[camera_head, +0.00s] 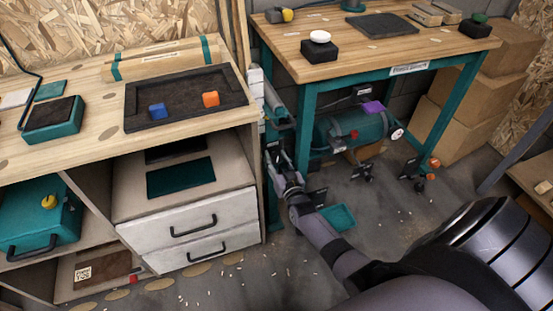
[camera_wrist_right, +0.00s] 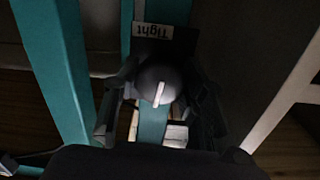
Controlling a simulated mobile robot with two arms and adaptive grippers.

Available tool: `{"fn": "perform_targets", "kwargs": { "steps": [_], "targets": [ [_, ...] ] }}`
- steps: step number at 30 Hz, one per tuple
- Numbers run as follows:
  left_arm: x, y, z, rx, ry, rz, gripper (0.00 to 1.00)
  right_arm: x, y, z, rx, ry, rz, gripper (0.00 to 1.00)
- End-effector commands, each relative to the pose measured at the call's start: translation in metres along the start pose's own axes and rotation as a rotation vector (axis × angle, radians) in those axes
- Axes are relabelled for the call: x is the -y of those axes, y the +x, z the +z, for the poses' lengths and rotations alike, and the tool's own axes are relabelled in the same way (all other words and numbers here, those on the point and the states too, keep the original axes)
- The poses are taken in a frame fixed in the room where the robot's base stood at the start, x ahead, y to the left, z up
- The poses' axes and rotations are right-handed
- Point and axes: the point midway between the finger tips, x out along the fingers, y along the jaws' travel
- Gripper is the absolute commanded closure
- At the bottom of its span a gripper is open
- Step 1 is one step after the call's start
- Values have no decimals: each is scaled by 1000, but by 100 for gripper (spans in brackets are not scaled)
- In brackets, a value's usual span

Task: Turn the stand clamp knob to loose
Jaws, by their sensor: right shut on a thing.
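The stand clamp knob (camera_wrist_right: 152,72) is dark and round, with a white pointer line across its lower half. In the right wrist view it sits between the fingers of my right gripper (camera_wrist_right: 160,90), which is shut on it. The pointer line stands nearly upright in the picture, slightly tilted. A label reading "Tight" (camera_wrist_right: 152,31) shows upside down just above the knob. In the head view my right gripper (camera_head: 274,160) is beside the teal bench leg, and the knob is hidden there. No "loose" label is visible. My left gripper is not in view.
A teal-legged workbench (camera_head: 345,65) stands behind, with a teal cylindrical tank (camera_head: 345,132) under it. A wooden cabinet with white drawers (camera_head: 190,215) is close on the left. Small stands with knobs (camera_head: 412,175) and a teal tray (camera_head: 338,218) are on the floor.

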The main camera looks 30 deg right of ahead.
Motion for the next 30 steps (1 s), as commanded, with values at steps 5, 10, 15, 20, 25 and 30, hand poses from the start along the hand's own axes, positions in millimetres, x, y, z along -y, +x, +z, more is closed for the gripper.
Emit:
{"fn": "perform_targets", "kwargs": {
  "steps": [5,10,15,20,25,30],
  "targets": [
    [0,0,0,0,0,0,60,2,-1,2,4,1,-2,56],
    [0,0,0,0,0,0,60,1,0,1,3,2,-1,44],
    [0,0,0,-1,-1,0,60,0,0,1,1,1,-1,40],
    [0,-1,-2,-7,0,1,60,0,0,0,1,1,0,40],
    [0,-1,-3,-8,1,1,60,1,-12,2,2,2,-1,40],
    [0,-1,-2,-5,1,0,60,0,-45,2,4,2,0,40]
  ]
}}
